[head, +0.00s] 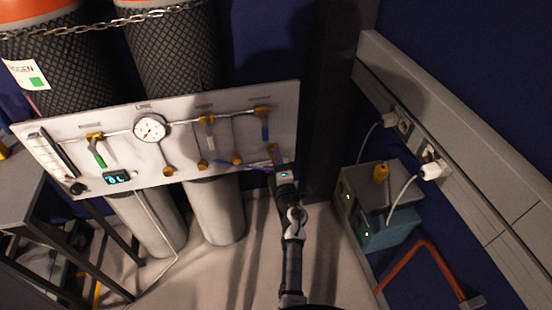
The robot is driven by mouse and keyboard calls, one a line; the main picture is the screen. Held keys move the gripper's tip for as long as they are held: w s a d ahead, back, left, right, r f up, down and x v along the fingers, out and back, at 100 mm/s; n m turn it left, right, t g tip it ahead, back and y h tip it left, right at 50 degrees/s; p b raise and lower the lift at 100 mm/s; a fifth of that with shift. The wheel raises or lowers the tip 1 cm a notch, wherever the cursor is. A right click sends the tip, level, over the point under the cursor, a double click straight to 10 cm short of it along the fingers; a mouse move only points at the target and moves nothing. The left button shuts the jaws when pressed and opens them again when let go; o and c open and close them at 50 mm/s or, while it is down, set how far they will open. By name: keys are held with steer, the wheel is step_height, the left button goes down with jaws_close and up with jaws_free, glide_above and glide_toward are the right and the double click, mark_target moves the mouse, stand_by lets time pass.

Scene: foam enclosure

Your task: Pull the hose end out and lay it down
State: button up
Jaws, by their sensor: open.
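A white gas panel (190,160) carries a round gauge (150,128), valves with coloured levers and several brass fittings along its lower part. At its lower right, thin blue and red hose-like lines (246,167) run beside a brass fitting (273,149). My gripper (277,164) is open at this corner, close to the fitting and the lines. My own wrist hides part of this area. I cannot tell which piece is the hose end, or whether the gripper touches it.
Two gas cylinders (217,212) stand behind the panel, held by a chain (100,24). A grey table (35,205) is at left. At right are a box unit (392,228) with plugged cables, a wall trunking (455,140) and a red bent tube (425,250). Pale floor (262,265) is clear below.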

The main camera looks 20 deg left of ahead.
steer(key=shift+x, duration=0.9)
stand_by(0.8)
steer(key=c, duration=0.9)
steer(key=o, duration=1.4)
steer(key=v, duration=1.4)
